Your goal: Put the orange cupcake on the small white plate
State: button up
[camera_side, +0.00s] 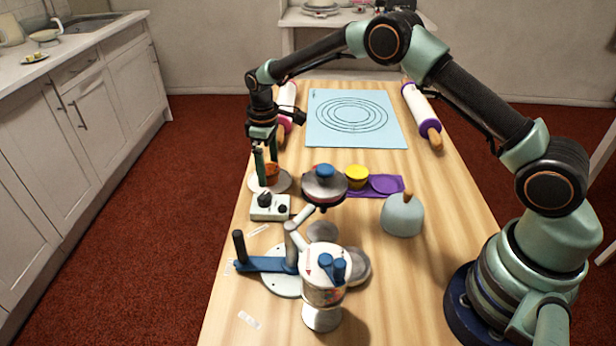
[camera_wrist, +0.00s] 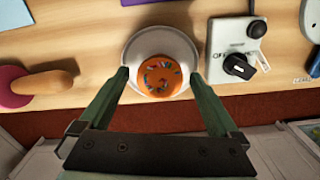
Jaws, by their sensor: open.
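The orange cupcake (camera_wrist: 160,76) has colourful sprinkles on top. The plate also shows in the side view (camera_side: 284,184), at the left edge of the table. My gripper (camera_wrist: 160,74) points down over the plate, with its green fingers apart, one on each side of the cupcake. Gaps show between the fingertips and the cupcake in the wrist view.
A control box with black knobs (camera_side: 268,208) stands close to the plate. A grey pan-like piece with a blue knob (camera_side: 324,184) and a yellow cup on a purple mat (camera_side: 398,193) are to the right. A rolling pin (camera_side: 287,98) lies behind.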

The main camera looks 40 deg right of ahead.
notch_tip(320, 180, up, 11)
notch_tip(320, 180, up, 9)
jog(key=m+t, duration=0.1)
jog(key=m, duration=0.1)
send_over(268, 169)
jog(key=s+d, duration=0.2)
jog(key=s, duration=0.3)
jog(key=s+d+r+m+t, duration=0.1)
jog(key=s+d+m+t, duration=0.1)
jog(key=s, duration=0.8)
jog(key=s+d+r+m+t, duration=0.1)
jog(key=s+d+m+t, duration=0.1)
jog(key=s, duration=0.9)
jog(key=shift+d+m+t, duration=0.3)
jog(key=shift+m, duration=0.1)
jog(key=shift+r, duration=0.15)
